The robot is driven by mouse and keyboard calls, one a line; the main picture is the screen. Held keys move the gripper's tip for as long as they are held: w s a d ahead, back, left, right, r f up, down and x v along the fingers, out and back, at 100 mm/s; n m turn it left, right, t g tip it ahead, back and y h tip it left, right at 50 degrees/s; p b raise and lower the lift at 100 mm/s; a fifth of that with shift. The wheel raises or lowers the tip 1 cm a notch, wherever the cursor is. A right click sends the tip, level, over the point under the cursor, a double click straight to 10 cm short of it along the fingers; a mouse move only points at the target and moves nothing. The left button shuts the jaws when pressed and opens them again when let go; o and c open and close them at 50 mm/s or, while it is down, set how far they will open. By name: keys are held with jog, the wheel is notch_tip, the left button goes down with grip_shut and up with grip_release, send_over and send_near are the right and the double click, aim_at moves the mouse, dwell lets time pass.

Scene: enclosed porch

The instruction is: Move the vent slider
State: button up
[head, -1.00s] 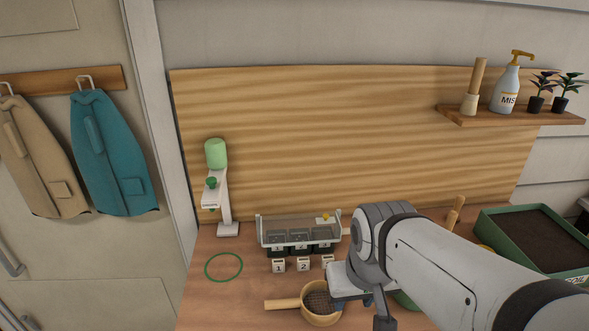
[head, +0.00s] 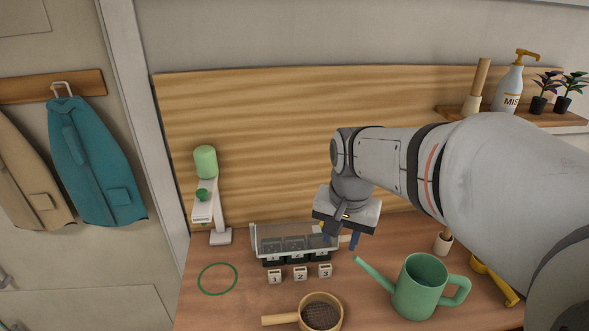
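The seed tray with a clear lid (head: 265,240) stands on the bench, with several dark cells under the lid. A pale vent plate (head: 316,229) lies at the right end of the lid. The yellow slider knob cannot be made out clearly; my gripper covers that area. My gripper (head: 340,237) points down at the tray's right end. Its two dark blue fingers are apart, the left one by the vent plate and the right one just beyond the tray's end. I cannot tell whether a finger touches the lid.
Numbered blocks (head: 300,273) stand before the tray. A green ring (head: 218,279) lies left, near a dispenser stand (head: 220,236). A sieve (head: 320,314) is in front, and a green watering can (head: 420,287) stands right of the tray. A wooden shelf (head: 450,113) hangs above right.

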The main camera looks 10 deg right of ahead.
jog(key=w+m+p, duration=0.1)
jog(key=w+m, duration=0.1)
jog(key=w, duration=0.2)
jog(key=w+m+g+p, duration=0.1)
jog(key=w+m, duration=0.2)
jog(key=w, duration=0.1)
jog(key=w+r+m, duration=0.1)
jog(key=w+m, duration=0.1)
jog(key=w, duration=0.2)
jog(key=shift+w+a+r+m+g+p, duration=0.1)
jog(key=shift+w+m+g+p, duration=0.2)
jog(key=shift+w+m+p, duration=0.1)
notch_tip(320, 180, down, 8)
jog(key=shift+r+p, duration=0.15)
jog(key=shift+p, duration=0.25)
grip_shut()
